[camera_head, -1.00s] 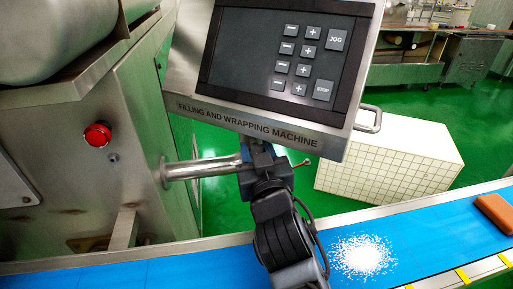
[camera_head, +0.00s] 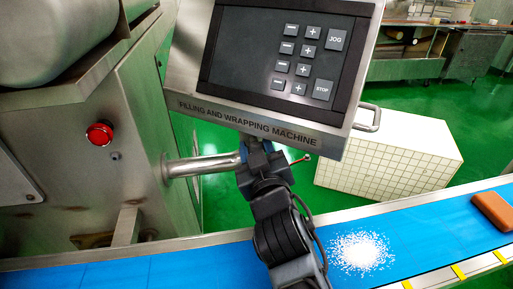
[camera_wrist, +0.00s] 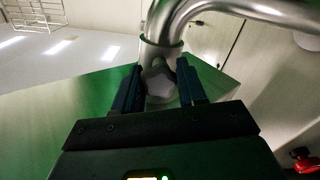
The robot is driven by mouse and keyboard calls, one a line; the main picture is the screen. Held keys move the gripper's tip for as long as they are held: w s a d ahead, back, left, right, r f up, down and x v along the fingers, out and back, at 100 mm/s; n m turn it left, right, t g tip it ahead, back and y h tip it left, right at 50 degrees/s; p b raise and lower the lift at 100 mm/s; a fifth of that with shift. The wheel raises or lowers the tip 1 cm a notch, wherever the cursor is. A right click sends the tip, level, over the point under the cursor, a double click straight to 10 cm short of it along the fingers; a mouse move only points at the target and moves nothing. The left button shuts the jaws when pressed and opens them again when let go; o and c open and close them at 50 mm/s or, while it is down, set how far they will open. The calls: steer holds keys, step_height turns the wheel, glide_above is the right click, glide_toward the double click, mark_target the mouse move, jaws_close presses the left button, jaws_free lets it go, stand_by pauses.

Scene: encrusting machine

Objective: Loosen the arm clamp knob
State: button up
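The arm clamp knob (camera_wrist: 158,82) is a grey lobed knob under the bent steel arm tube in the wrist view. My gripper (camera_wrist: 160,78) has one dark finger on each side of it. The gaps are very small, and I cannot tell whether the fingers press on the knob. In the head view my gripper (camera_head: 257,152) reaches up from below to the end of the steel arm tube (camera_head: 205,166), just under the control panel (camera_head: 285,60). It hides the knob there.
A red button (camera_head: 99,134) is on the machine's left housing. The blue conveyor (camera_head: 400,235) runs below, with white powder (camera_head: 361,252) and a brown block (camera_head: 493,213).

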steer(key=o, duration=0.4)
steer(key=shift+s, duration=0.1)
steer(key=shift+v, duration=3.8)
steer(key=shift+r, duration=0.1)
